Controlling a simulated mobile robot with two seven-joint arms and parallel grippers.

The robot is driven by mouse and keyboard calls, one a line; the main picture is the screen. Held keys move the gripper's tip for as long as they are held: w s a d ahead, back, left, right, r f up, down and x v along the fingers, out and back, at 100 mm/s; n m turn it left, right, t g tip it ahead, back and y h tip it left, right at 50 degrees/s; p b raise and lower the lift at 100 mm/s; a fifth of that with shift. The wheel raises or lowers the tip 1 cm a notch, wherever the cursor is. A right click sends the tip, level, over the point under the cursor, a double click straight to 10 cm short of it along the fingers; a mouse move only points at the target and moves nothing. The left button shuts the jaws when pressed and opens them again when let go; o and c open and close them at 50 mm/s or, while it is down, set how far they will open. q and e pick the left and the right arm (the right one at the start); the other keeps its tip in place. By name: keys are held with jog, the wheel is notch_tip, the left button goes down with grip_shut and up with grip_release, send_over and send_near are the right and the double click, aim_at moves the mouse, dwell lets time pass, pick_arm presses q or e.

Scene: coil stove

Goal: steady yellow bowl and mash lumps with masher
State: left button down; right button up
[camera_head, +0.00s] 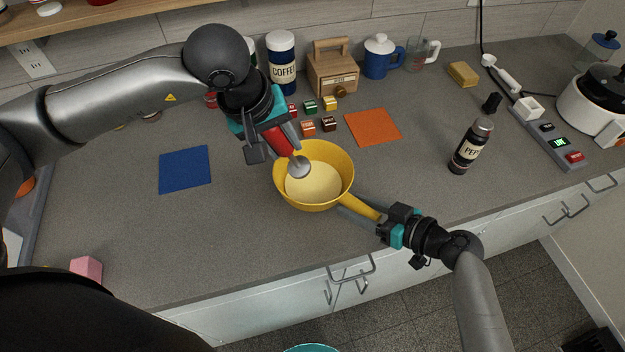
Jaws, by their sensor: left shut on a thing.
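The yellow bowl (313,205) stands upright on the grey counter, with its handle (360,206) pointing down-right. A smooth pale yellow mass covers its bottom; I cannot make out separate lumps. My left gripper (270,137) is shut on the red handle of the masher (299,167). The masher's round grey head is inside the bowl's outline near its far left wall; whether it touches the contents is unclear. My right gripper (370,217) is at the bowl's handle, its fingers reaching along it. I cannot tell whether they are closed on the handle.
A blue mat (185,169) lies left and an orange mat (373,127) behind right. Several small labelled cubes (309,128) sit behind the bowl. A pepper bottle (469,148) stands right. A coffee canister (282,65) and wooden box (333,72) stand at the back.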

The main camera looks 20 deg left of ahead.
jog(key=shift+o, duration=1)
jog(key=v, duration=1.2)
